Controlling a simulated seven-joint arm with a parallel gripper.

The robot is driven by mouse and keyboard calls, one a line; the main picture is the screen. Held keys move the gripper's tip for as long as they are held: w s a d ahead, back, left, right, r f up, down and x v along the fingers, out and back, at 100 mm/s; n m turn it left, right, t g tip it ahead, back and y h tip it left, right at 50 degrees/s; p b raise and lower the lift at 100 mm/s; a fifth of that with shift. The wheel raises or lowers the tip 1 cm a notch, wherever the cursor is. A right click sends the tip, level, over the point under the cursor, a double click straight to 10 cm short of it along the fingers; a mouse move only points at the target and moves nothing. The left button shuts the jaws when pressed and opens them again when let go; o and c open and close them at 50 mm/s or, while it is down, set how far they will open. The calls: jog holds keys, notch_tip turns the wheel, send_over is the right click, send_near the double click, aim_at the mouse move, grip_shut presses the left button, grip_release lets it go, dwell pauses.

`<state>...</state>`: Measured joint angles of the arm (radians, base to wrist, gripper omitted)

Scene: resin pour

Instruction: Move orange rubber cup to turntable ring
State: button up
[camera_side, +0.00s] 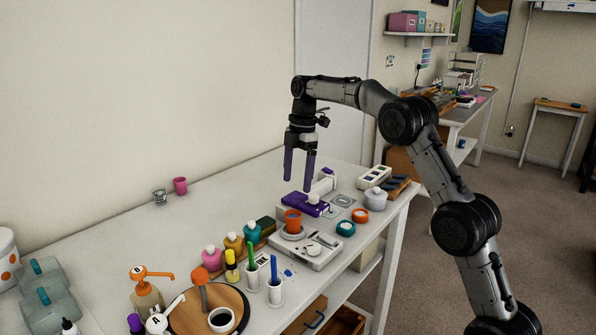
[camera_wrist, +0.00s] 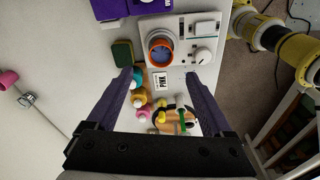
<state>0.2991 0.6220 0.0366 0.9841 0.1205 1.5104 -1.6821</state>
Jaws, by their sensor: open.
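The orange cup (camera_side: 293,217) stands upright on a grey round plate on a white device with a dial. In the wrist view the cup (camera_wrist: 160,50) shows from above with a blue inside. My gripper (camera_side: 298,178) is open and empty, pointing down well above the table. In the wrist view its purple fingers (camera_wrist: 160,78) are wide apart, with the cup just beyond their tips. A round wooden turntable (camera_side: 240,297) lies at the front left, carrying a white ring (camera_side: 221,320) with a dark middle.
A purple box (camera_side: 306,205) stands just behind the cup. Teal and orange lidded jars (camera_side: 346,228) are to its right. The table's back left is mostly clear.

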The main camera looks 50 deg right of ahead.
jog(key=s+a+r+m+t, duration=0.1)
jog(key=s+a+r+m, duration=0.2)
jog(key=s, duration=0.2)
jog(key=s+a+r+m+t+h, duration=0.1)
jog(key=s+a+r+m, duration=0.15)
jog(key=s, duration=0.35)
jog(key=s+a+r+m+t, duration=0.1)
jog(key=s+a+r+m, duration=0.1)
jog(key=s+a+r, duration=0.25)
jog(key=s+a+f+m+t, duration=0.1)
jog(key=s+f+m, duration=0.3)
jog(key=s, duration=0.5)
jog(key=s+a+f+m+t, duration=0.1)
jog(key=s+f+m, duration=0.3)
jog(key=s, duration=0.6)
jog(key=shift+a+f, duration=0.35)
jog(key=shift+a, duration=0.2)
jog(key=shift+o, duration=0.4)
jog(key=shift+s+f, duration=0.4)
jog(key=shift+f, duration=0.05)
jog(key=shift+m, duration=0.25)
